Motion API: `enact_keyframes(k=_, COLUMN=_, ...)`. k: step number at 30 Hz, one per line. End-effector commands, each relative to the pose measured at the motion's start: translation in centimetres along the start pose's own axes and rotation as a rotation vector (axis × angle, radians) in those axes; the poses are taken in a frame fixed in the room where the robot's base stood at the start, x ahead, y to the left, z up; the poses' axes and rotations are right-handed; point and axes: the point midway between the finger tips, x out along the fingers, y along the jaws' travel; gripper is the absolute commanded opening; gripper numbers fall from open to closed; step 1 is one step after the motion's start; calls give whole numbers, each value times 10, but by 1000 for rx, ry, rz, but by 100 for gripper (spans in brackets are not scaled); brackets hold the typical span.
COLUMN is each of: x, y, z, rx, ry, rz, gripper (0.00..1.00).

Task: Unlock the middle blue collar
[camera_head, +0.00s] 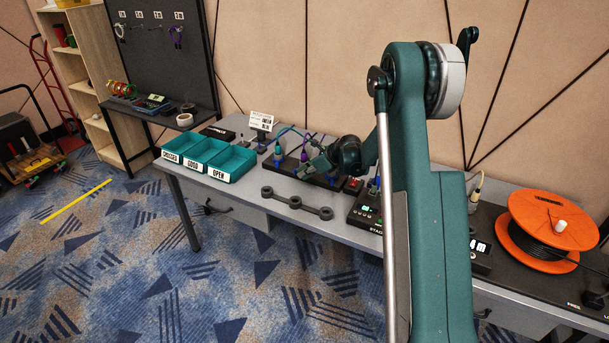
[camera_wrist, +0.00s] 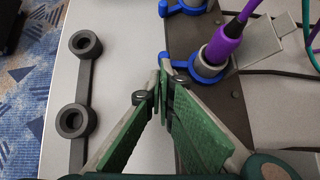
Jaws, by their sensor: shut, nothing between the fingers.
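A blue collar (camera_wrist: 207,72) sits around the base of a purple-cabled connector (camera_wrist: 224,42) on a dark strip (camera_wrist: 235,105) in the wrist view. It appears to be the middle one. A second blue collar (camera_wrist: 187,7) shows at the top edge, partly cut off. My gripper (camera_wrist: 165,78) is shut and empty, its green fingertips together just left of the middle collar; whether they touch it I cannot tell. In the head view my gripper (camera_head: 318,161) is over the same strip (camera_head: 288,163), beside the purple-cabled connector (camera_head: 304,157), and hides part of the row.
A dark bar with ring ends (camera_head: 296,203) lies in front of the strip on the grey table. Teal bins (camera_head: 232,165) stand at the left. A black box with lit buttons (camera_head: 364,211) stands to the right. An orange cable reel (camera_head: 553,220) is farther right.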

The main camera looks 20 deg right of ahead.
Motion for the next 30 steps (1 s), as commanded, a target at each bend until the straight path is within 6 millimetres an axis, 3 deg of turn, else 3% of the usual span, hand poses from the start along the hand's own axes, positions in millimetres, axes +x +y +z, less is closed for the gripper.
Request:
enact_keyframes(k=12, x=13, y=8, z=14, rx=103, ry=-2, rz=-101, gripper=0)
enact_keyframes(k=30, x=10, y=5, z=10, rx=102, ry=-2, rz=-100, gripper=0)
